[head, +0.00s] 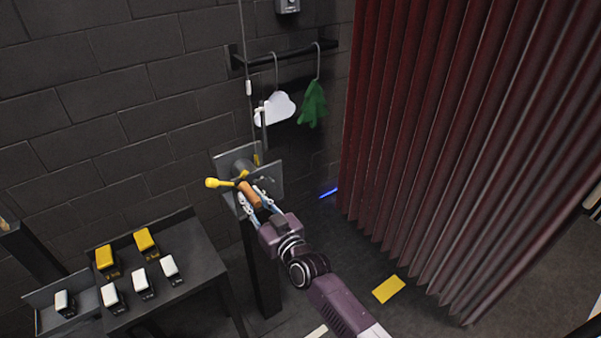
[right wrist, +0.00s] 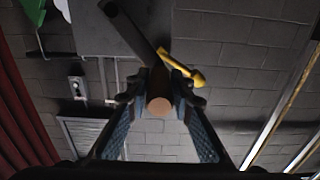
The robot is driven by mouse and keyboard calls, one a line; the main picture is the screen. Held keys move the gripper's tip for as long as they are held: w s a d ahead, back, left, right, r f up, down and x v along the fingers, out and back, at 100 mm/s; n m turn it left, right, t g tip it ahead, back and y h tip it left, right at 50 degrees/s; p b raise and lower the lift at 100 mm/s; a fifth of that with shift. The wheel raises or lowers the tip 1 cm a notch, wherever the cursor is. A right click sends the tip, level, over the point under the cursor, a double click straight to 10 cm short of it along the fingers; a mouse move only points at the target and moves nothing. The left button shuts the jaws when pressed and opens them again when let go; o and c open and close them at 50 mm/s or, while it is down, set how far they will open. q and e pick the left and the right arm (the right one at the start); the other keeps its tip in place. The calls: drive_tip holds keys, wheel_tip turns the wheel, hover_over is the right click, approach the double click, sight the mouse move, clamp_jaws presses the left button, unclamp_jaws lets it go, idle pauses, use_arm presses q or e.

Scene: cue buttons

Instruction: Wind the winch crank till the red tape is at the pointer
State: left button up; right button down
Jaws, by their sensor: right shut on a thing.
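The winch (head: 242,165) stands on a dark post by the back wall, with grey side plates and a drum. Its yellow crank (head: 226,183) has a round knob at the left and a brown wooden handle (head: 249,193) toward me. My right gripper (head: 257,202) is shut on that handle, which shows end-on between the fingers in the right wrist view (right wrist: 159,106). A rope (head: 245,50) runs up from the winch along the wall, with a pale piece (head: 249,88) on it. I cannot make out red tape. My left gripper is out of view.
A dark table (head: 190,255) at lower left bears several yellow-topped and white-topped buttons. A rail (head: 290,52) above the winch holds a white cloud shape (head: 275,109) and a green shape (head: 313,104). A dark red curtain (head: 430,130) hangs at the right. A yellow card (head: 388,289) lies on the floor.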

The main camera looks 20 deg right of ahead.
drive_tip(key=shift+f, duration=0.1)
drive_tip(key=a+f+b, duration=0.2)
drive_tip(key=f, duration=0.1)
drive_tip(key=s+a+f+b, duration=0.1)
drive_tip(key=shift+s+f, duration=0.1)
drive_tip(key=shift+f, duration=0.15)
drive_tip(key=f+b, duration=0.4)
drive_tip(key=f, duration=0.1)
drive_tip(key=shift+a+f, duration=0.15)
drive_tip(key=shift+a, duration=0.05)
drive_tip(key=shift+b, duration=0.3)
